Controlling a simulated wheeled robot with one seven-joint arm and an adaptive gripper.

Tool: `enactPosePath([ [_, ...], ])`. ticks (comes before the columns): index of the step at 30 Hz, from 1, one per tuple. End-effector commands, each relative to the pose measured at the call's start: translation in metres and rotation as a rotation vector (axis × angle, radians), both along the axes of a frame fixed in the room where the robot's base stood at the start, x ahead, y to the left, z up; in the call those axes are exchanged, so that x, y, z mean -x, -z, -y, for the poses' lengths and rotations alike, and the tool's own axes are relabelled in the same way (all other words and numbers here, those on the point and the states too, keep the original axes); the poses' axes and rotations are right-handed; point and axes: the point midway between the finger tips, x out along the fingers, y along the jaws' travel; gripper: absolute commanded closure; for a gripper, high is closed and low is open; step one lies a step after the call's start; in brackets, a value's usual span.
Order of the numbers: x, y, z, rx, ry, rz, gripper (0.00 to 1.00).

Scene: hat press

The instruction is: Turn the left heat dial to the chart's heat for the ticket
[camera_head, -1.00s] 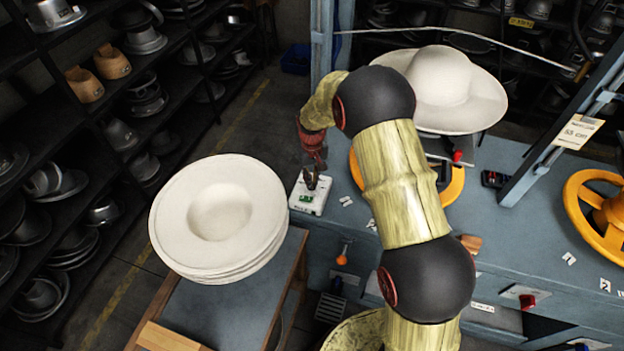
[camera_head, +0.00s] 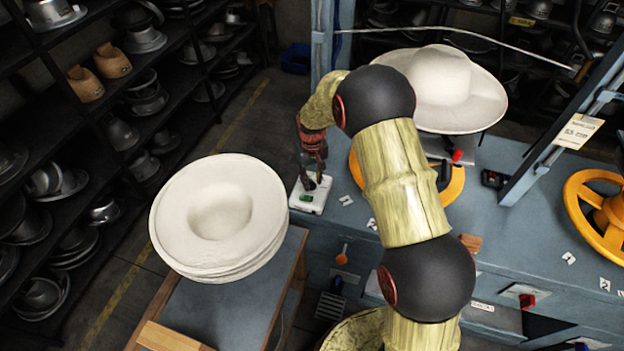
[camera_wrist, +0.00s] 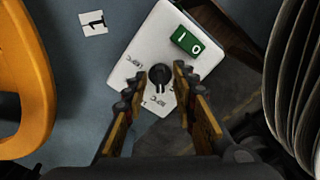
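The left heat dial (camera_wrist: 160,76) is a small black round knob on a white control box (camera_wrist: 150,40), with faint printed marks around it. The box also shows in the head view (camera_head: 297,200), at the left end of the blue-grey bench. My gripper (camera_wrist: 158,82) is over the box, its two fingers on either side of the knob with gaps visible; it is open. In the head view my gripper (camera_head: 312,183) hides the knob. A card (camera_head: 578,131) reading "55 cm" hangs on the slanted post; its smaller print is not legible. No heat chart is readable.
A green switch (camera_wrist: 186,40) is on the same box. A yellow wheel (camera_wrist: 25,80) stands left of it in the wrist view. A stack of white hat blanks (camera_head: 220,215) is close on a side table. A white hat (camera_head: 445,90) sits on the press behind my arm.

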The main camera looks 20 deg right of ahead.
Motion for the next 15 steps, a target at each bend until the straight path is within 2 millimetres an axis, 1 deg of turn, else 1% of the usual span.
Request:
enactPosePath([
  [5, 0.0, 0.0, 0.0, 0.0, 0.0, -0.001, 0.73],
  [8, 0.0, -0.003, 0.0, 0.0, 0.0, 0.0, 0.73],
  [11, -0.001, -0.014, 0.0, 0.0, 0.0, 0.003, 0.73],
  [15, -0.002, -0.039, 0.0, 0.0, 0.0, 0.005, 0.73],
])
